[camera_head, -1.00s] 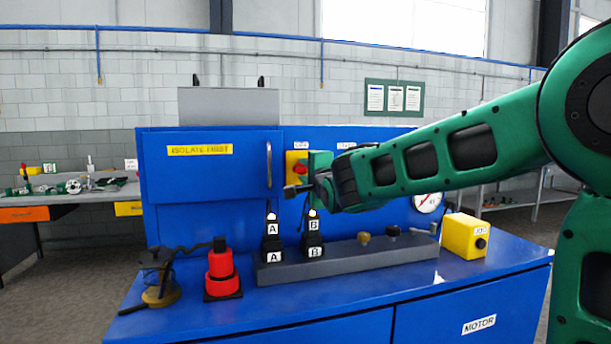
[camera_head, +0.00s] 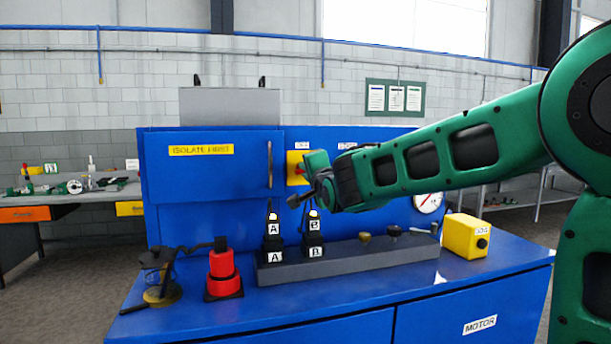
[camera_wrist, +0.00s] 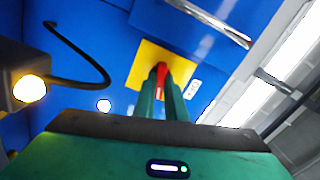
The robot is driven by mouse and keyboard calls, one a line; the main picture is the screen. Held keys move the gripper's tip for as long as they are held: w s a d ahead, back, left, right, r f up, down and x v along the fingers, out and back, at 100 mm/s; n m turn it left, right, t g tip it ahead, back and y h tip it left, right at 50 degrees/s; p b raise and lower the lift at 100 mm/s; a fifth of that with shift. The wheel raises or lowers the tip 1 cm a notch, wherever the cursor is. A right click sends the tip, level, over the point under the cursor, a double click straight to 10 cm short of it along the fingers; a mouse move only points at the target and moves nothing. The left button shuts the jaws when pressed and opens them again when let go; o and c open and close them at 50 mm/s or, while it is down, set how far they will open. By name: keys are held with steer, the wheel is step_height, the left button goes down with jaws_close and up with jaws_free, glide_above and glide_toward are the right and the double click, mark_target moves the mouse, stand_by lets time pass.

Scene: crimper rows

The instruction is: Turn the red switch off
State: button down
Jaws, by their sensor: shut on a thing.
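The red switch (camera_wrist: 161,68) is a red handle on a yellow plate (camera_wrist: 146,54) fixed to the blue panel. In the wrist view the two green fingers of my gripper (camera_wrist: 162,82) are closed on either side of the handle and hold it. In the head view the yellow plate (camera_head: 293,158) is partly covered by my gripper, which is tilted, and the handle is mostly hidden there.
A long cabinet handle (camera_head: 269,165) stands left of the switch. Below are lit blocks marked A (camera_head: 273,228) and B (camera_head: 314,226) on a grey bar (camera_head: 350,256). A red stack (camera_head: 223,272), a lantern-like item (camera_head: 158,275) and a yellow box (camera_head: 466,236) stand on the blue bench.

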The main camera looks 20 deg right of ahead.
steer(key=shift+f+n, duration=0.2)
steer(key=shift+n, duration=3.45)
steer(key=shift+f+n, duration=0.2)
steer(key=shift+n, duration=3.45)
steer(key=c, duration=1.8)
jaws_free()
steer(key=shift+r, duration=0.2)
steer(key=shift+s, duration=0.1)
